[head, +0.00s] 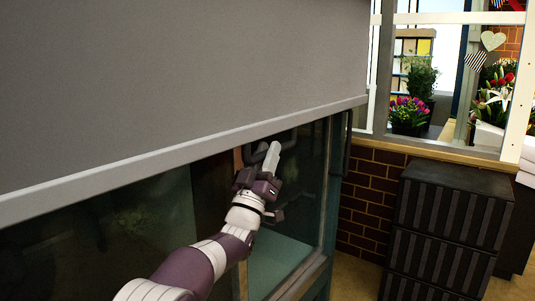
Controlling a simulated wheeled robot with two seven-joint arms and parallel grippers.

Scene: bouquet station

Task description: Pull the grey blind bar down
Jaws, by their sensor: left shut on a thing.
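The grey blind (190,70) hangs across the upper left of the head view. The grey blind bar (150,160) runs along its lower edge, sloping up to the right in the picture. A dark grey loop handle (289,135) hangs under the bar, right of its middle. My left gripper (271,158) is shut on this handle from below; its fingers hide part of the loop. My right gripper is not in view.
Below the bar is a dark glass-fronted cabinet (100,245) with a teal frame. A black ribbed drawer unit (445,225) stands at the right by a brick wall (365,200). Behind a window frame (460,150) are potted flowers (408,115).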

